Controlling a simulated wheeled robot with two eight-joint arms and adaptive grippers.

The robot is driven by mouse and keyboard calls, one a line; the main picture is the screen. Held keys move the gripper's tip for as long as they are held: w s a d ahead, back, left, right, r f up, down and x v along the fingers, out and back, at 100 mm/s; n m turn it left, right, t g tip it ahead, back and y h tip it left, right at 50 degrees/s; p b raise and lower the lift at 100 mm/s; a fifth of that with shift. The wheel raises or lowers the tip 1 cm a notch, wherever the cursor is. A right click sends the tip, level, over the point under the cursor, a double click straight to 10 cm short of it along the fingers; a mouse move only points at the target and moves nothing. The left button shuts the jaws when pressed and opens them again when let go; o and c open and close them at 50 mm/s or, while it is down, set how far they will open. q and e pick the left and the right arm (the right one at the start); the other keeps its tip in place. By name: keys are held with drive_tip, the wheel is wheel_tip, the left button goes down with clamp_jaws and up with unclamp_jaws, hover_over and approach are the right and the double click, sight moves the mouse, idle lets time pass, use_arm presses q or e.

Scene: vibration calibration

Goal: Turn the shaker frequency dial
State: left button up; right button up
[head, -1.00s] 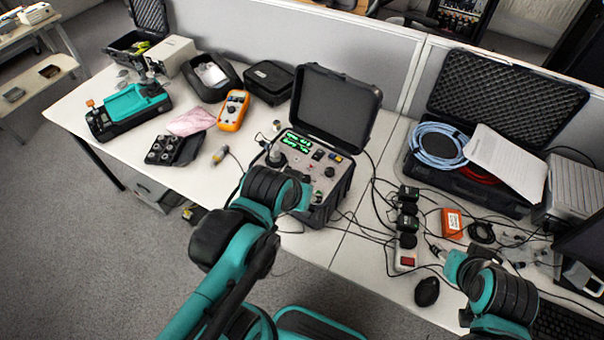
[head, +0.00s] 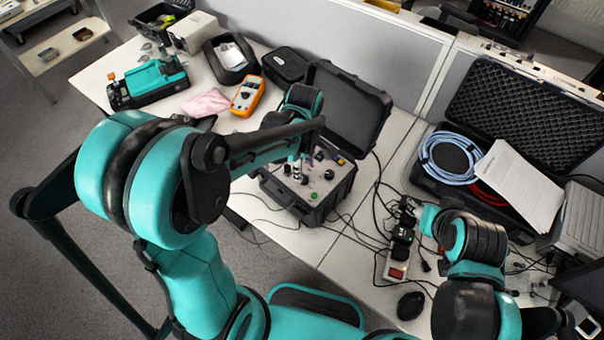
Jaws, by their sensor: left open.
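The shaker control unit (head: 335,198) is an open black case with a grey panel of small knobs, buttons and sockets. Its lid stands up behind it. My left gripper (head: 297,172) is open over the left part of the panel, pointing down; I cannot tell whether it touches anything. My left arm hides the display and the panel's left side, so I cannot tell the frequency dial from the other controls.
An orange multimeter (head: 248,95) and a pink cloth (head: 205,103) lie left of the unit. A power strip (head: 396,262) with adapters and cables lies to its right. An open case (head: 520,110) with a blue cable coil (head: 450,155) stands farther right.

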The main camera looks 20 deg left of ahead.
sight(304, 178)
use_arm(q)
wheel_tip(304, 178, down, 5)
drive_tip(key=shift+f+b, duration=0.15)
drive_tip(key=shift+b, duration=0.5)
clamp_jaws()
